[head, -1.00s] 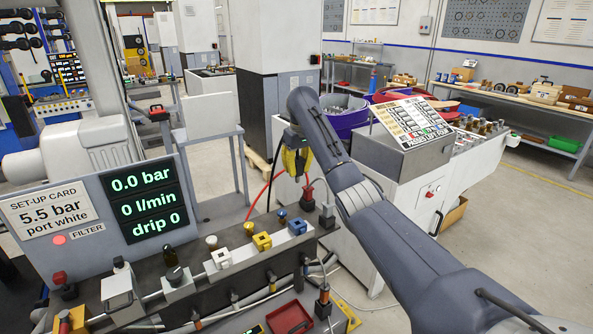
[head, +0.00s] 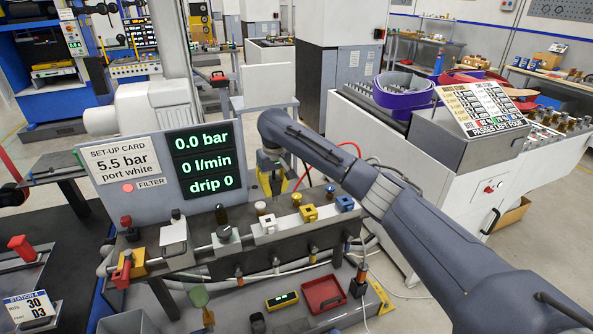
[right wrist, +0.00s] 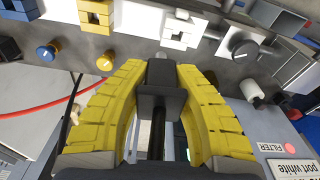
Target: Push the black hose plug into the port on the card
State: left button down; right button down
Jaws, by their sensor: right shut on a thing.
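The set-up card (head: 125,160) reads "5.5 bar, port white". The white port block (head: 266,224) sits on the grey manifold, left of the yellow block (head: 309,213) and blue block (head: 345,204). My right gripper (head: 273,182) is behind and above the white block, partly hidden by its own arm. In the right wrist view its yellow fingers are shut on the black hose plug (right wrist: 160,75). The plug's front end points toward the white port block (right wrist: 181,28) and appears apart from it. My left gripper is not in view.
A black knob (head: 225,233) and a white-topped regulator (head: 173,233) stand left of the white block. The display panel (head: 205,165) reads 0.0 bar, 0 l/min, drip 0. Round knobs line the rear edge. A red hose (head: 345,148) runs behind my arm. A red tray (head: 323,293) is in front.

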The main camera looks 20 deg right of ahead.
jog(key=a, duration=0.2)
jog(key=a+m, duration=0.1)
jog(key=shift+s+f, duration=0.1)
jog(key=shift+f, duration=0.2)
jog(key=shift+f, duration=3.25)
jog(key=shift+f, duration=1.7)
dwell(0.4)
jog(key=c, duration=1.2)
grip_release()
jog(key=shift+o, duration=0.6)
jog(key=shift+r, duration=0.1)
